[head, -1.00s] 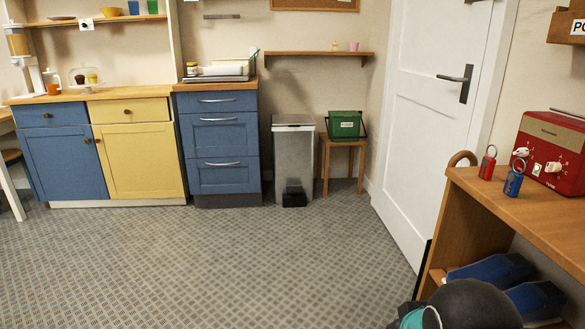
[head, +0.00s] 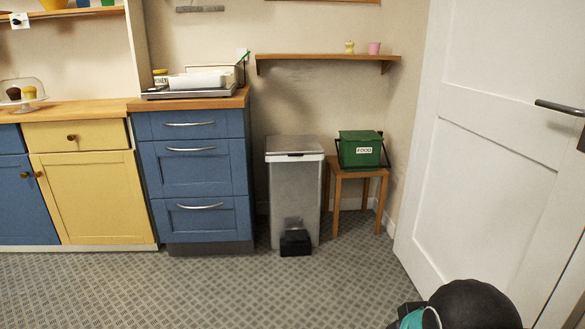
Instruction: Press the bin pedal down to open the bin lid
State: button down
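A tall silver pedal bin (head: 294,196) stands on the floor against the back wall in the head view. Its lid (head: 294,146) is shut. The black pedal (head: 295,242) juts out at the bottom front, near the floor, with nothing on it. A dark rounded part of my arm with a teal band shows at the bottom right. My gripper's fingers cannot be made out, and my arm is well apart from the bin.
A blue drawer unit (head: 196,182) stands left of the bin. A wooden stool (head: 358,180) with a green food caddy (head: 360,149) is on its right. A white door (head: 480,140) closes the right side. The patterned floor (head: 230,295) before the bin is clear.

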aim_at(294, 235)
jog(key=i, duration=2.4)
jog(key=z, duration=2.1)
jog(key=i, duration=0.4)
jog(key=u, duration=2.3)
